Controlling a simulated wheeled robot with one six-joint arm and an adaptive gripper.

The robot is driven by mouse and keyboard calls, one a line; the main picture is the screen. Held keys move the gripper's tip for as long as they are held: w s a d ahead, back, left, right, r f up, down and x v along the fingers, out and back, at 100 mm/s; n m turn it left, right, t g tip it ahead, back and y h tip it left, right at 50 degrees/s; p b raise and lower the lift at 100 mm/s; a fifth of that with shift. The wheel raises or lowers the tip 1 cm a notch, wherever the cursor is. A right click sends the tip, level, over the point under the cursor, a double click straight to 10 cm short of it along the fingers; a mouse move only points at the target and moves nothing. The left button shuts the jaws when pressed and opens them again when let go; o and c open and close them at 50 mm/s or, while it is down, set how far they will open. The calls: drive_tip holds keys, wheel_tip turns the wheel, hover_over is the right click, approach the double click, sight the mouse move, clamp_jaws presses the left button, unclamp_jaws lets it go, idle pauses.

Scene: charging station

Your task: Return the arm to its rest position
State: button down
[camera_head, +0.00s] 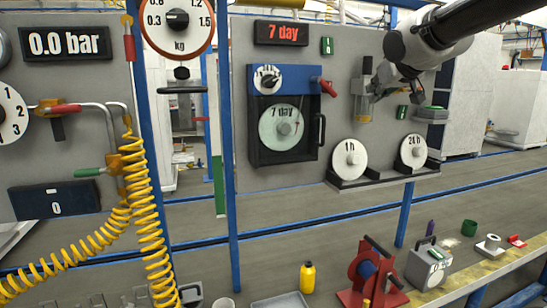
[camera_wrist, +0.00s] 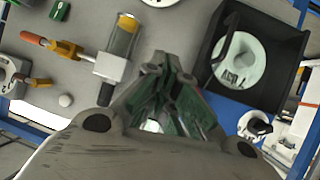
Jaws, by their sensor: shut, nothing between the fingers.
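My arm reaches in from the upper right in the head view. My gripper (camera_head: 380,94) is in front of the grey panel (camera_head: 340,60), just right of the clear cylinder with a yellowish base (camera_head: 363,105). In the wrist view my gripper (camera_wrist: 163,62) points towards the panel. Its fingers are together with nothing between them. The cylinder (camera_wrist: 122,40) is to the upper left of the fingertips there. I cannot tell whether the fingertips touch anything.
A blue and black recorder (camera_head: 254,120) with a "7 day" disc hangs left of my gripper. Discs marked 1 h (camera_head: 350,159) and 24 h (camera_head: 413,151) stand on a ledge below. The bench holds a red device (camera_head: 362,278) and a yellow bottle (camera_head: 307,277).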

drive_tip(key=s+d+f+m+g, duration=0.1)
drive_tip(key=s+d+f+g, duration=0.1)
drive_tip(key=s+f, duration=0.5)
drive_tip(key=s+d+f+g+h, duration=0.1)
drive_tip(key=s+d+f+g, duration=0.2)
drive_tip(key=s+f, duration=0.4)
drive_tip(key=s+d+f+m+g, duration=0.1)
drive_tip(key=s+d+f+g, duration=0.2)
drive_tip(key=s, duration=1.4)
wheel_tip(320, 180, down, 4)
drive_tip(key=shift+d+r+m+h, duration=0.1)
drive_tip(key=shift+d+m+h, duration=0.2)
drive_tip(key=shift+d+h, duration=0.1)
drive_tip(key=shift+s, duration=0.1)
